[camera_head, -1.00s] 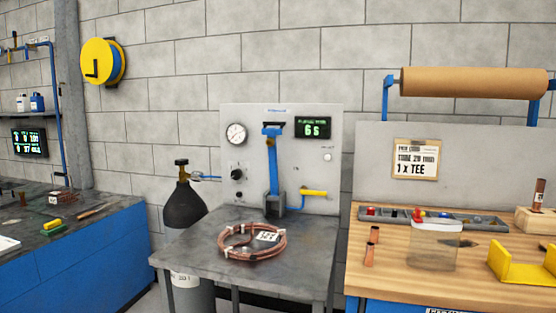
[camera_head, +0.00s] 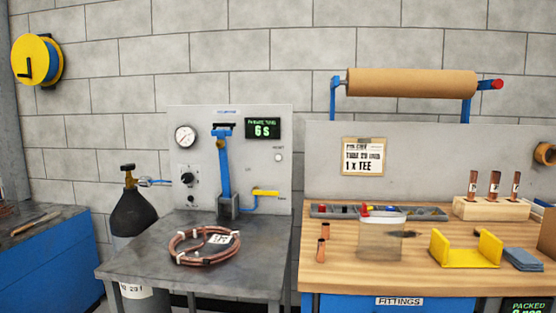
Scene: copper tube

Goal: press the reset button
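The reset button (camera_head: 278,158) is a small round pale button on the right side of the grey test panel (camera_head: 262,190), under a small label that seems to read RESET. Above it a green display (camera_head: 263,128) shows "6 s". A round gauge (camera_head: 185,137), black knobs (camera_head: 187,179), a blue upright clamp (camera_head: 223,165) and a yellow-handled valve (camera_head: 265,193) are on the same panel. Neither of my grippers is in view.
A coil of copper tube (camera_head: 185,258) with a white tag lies on the grey table before the panel. A dark gas cylinder (camera_head: 140,215) stands left. The wooden bench (camera_head: 340,278) at right holds a clear container (camera_head: 380,240), copper fittings and a yellow cradle (camera_head: 466,256).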

